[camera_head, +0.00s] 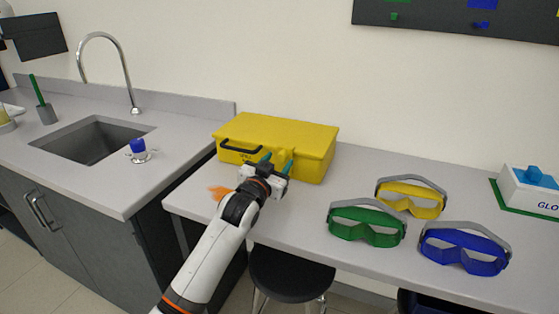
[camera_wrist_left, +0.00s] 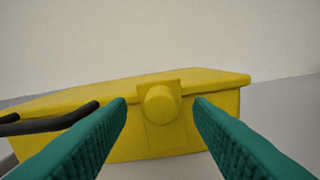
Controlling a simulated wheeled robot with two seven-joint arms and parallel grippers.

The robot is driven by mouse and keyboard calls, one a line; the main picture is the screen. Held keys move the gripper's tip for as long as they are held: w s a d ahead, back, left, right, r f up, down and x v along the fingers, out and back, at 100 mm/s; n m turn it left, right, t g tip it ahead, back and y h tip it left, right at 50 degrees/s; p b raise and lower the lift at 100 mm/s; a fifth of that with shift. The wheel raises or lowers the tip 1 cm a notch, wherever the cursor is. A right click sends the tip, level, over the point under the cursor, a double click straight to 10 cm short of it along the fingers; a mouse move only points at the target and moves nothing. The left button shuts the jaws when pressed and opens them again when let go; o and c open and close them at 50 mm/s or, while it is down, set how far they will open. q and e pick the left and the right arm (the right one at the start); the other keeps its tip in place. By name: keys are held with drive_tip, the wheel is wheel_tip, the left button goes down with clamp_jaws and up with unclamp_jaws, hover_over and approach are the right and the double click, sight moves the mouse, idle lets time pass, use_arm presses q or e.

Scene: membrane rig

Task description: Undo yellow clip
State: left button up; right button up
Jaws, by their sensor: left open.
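A yellow case (camera_head: 283,134) with a lid and a black handle (camera_head: 239,147) stands on the grey bench, lid closed. The yellow clip (camera_wrist_left: 159,99) is on the front of the case, with a round knob on a flat plate. It also shows in the head view (camera_head: 284,156), between my fingertips. My left gripper (camera_head: 277,161) is open in front of the clip, one teal finger to each side. In the left wrist view the gripper (camera_wrist_left: 160,112) frames the clip with gaps on both sides. My right gripper is not in view.
Green goggles (camera_head: 366,224), yellow goggles (camera_head: 411,197) and blue goggles (camera_head: 464,248) lie on the bench (camera_head: 310,231) to the right. A glove box (camera_head: 530,190) is at the far right. A sink (camera_head: 92,139) is at left. A stool (camera_head: 291,274) stands below the bench.

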use_arm(q)
drive_tip(key=shift+x, duration=0.9)
clamp_jaws()
drive_tip(key=shift+f, duration=0.15)
